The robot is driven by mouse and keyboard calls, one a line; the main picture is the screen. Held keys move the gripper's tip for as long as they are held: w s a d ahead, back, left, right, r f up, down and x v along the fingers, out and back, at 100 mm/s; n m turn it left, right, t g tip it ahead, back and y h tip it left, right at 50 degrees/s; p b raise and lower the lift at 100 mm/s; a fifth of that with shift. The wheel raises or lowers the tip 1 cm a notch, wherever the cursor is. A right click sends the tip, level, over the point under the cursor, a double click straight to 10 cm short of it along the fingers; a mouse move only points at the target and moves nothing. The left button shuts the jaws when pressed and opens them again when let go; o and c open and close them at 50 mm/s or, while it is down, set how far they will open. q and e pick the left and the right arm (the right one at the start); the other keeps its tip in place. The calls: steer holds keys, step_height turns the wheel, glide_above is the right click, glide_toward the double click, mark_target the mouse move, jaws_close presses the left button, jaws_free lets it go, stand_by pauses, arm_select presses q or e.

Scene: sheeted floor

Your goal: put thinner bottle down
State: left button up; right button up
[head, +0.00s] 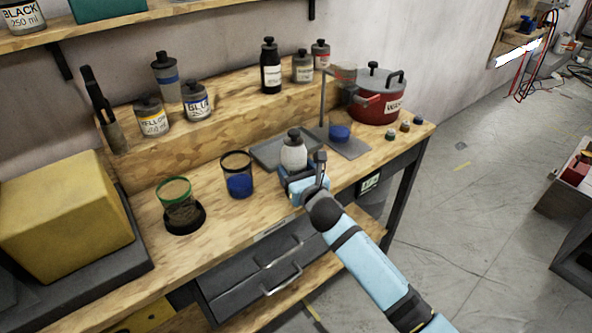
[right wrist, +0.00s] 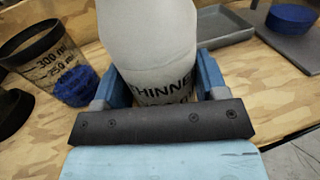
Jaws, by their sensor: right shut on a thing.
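The thinner bottle (head: 293,154) is a pale grey-white bottle with a dark cap, near the front of the wooden workbench (head: 225,215). It stands upright or nearly so. In the right wrist view the bottle (right wrist: 150,42) shows the letters "THINN" low on its body. My right gripper (head: 298,178) is shut around the bottle's lower part, with a blue finger on each side in the right wrist view (right wrist: 158,85). The bottle's base is hidden behind the gripper, so I cannot tell whether it touches the bench. My left gripper is not in view.
A cup with blue contents (head: 239,183) stands just left of the bottle. A green-rimmed cup (head: 178,200) is farther left. A grey tray (head: 262,153) lies behind the bottle. A stand with a blue piece (head: 340,132) and a red pot (head: 372,104) are to the right.

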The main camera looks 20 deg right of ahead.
steer(key=o, duration=1.2)
steer(key=shift+f, duration=0.1)
steer(key=shift+r, duration=0.2)
steer(key=s+d, duration=0.1)
steer(key=s, duration=1)
steer(key=s+f+m+g, duration=0.3)
steer(key=s+f+m, duration=0.7)
steer(key=m, duration=0.7)
steer(key=s+a+f+m+g+y, duration=0.1)
steer(key=s+f+m+g, duration=0.3)
steer(key=s+f+m, duration=0.6)
steer(key=s+m, duration=0.2)
steer(key=m, duration=0.6)
steer(key=shift+s+a+f, duration=0.2)
steer(key=shift+s, duration=0.15)
